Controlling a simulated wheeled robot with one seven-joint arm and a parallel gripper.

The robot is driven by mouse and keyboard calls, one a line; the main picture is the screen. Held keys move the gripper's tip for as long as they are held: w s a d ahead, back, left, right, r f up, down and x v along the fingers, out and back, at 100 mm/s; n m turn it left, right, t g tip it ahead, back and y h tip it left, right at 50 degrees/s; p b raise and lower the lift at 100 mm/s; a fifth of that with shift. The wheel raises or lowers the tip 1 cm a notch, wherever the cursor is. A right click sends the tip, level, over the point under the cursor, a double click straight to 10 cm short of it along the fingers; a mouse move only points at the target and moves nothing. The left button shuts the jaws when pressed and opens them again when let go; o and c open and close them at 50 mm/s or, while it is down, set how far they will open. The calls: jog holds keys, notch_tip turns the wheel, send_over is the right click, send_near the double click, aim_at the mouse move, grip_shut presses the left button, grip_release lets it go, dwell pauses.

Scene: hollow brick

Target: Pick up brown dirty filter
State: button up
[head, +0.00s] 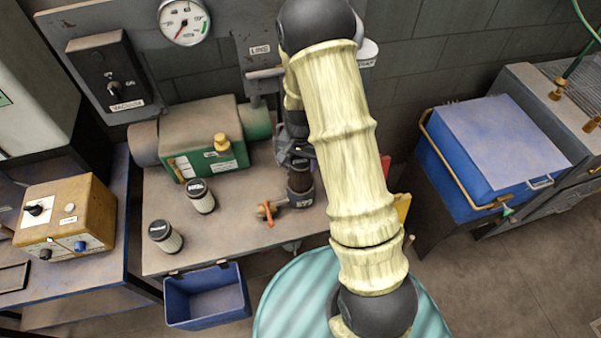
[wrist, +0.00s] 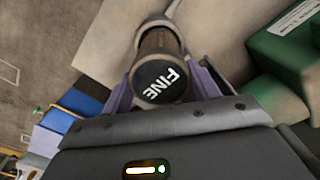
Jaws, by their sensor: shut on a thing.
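The brown dirty filter (wrist: 160,42) shows in the wrist view, with a black cap marked FINE (wrist: 158,82) at its near end. My gripper (wrist: 163,90) has one finger on each side of it and is shut on it. The far end of the filter meets a round grey part; I cannot tell if it is seated there. In the head view the brown filter (head: 300,180) is upright over the bench, beside a fitting with an orange handle (head: 268,213). My gripper (head: 298,160) is at its top, partly hidden by my arm.
Two pale filters with black caps, one (head: 200,198) behind the other (head: 165,237), stand on the bench (head: 235,240). A green pump (head: 205,140) stands behind them. A blue bin (head: 208,318) hangs at the bench front. A blue lidded box (head: 495,150) is at the right.

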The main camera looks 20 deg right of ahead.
notch_tip(320, 180, up, 10)
jog(key=b, duration=0.1)
jog(key=shift+r+b, duration=0.15)
jog(key=shift+b, duration=0.25)
